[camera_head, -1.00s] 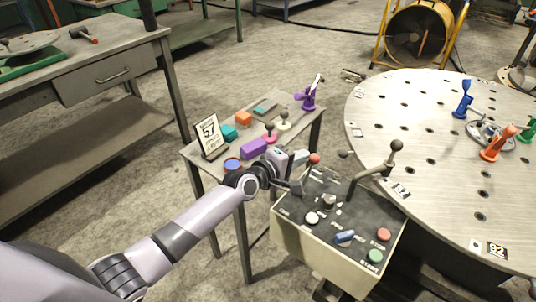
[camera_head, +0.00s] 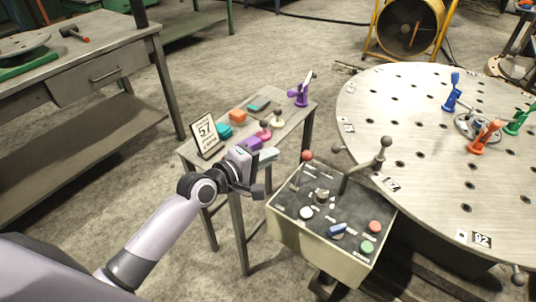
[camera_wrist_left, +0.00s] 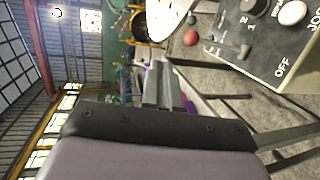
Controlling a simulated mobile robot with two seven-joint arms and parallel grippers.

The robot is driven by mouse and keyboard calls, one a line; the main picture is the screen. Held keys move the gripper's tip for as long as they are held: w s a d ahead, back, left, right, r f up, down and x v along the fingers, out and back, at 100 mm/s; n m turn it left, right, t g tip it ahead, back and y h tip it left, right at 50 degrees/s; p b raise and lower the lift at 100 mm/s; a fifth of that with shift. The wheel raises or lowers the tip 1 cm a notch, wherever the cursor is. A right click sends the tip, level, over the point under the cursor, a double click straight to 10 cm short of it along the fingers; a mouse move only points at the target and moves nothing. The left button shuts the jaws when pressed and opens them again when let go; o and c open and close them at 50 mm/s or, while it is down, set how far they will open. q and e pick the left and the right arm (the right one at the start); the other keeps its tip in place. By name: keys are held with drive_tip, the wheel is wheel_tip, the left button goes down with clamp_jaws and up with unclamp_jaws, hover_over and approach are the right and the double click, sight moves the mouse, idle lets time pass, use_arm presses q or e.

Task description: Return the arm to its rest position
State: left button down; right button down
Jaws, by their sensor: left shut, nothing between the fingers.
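My left arm comes in from the lower left in the head view. My left gripper (camera_head: 266,172) is shut and empty, above the front edge of the small side table (camera_head: 285,143) and just left of the control box (camera_head: 318,238). In the left wrist view the two grey fingers (camera_wrist_left: 163,85) lie together with nothing between them. The control box's red knob (camera_wrist_left: 191,38) shows beyond them to the upper right. My right gripper is not in view.
Colored blocks, a purple clamp (camera_head: 300,93) and a sign reading 57 (camera_head: 205,134) stand on the side table. The control box has a tall ball-topped lever (camera_head: 386,142). A round perforated table (camera_head: 415,110) fills the right, a workbench (camera_head: 125,48) the left.

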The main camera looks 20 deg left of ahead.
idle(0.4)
use_arm(q)
drive_tip(key=s+a+f+m+g+y, duration=0.1)
drive_tip(key=s+a+f+m+y, duration=0.1)
drive_tip(key=s+f+m, duration=0.5)
drive_tip(key=s+a+f+m+g+y, duration=0.1)
drive_tip(key=s+a+f+m+y, duration=0.2)
drive_tip(key=s, duration=1.4)
wheel_tip(320, 180, down, 7)
drive_tip(key=a+m, duration=0.1)
drive_tip(key=m, duration=0.3)
drive_tip(key=shift+s+r+m+g, duration=0.15)
drive_tip(key=shift+s+m+g, duration=0.15)
drive_tip(key=shift+m+g, duration=0.1)
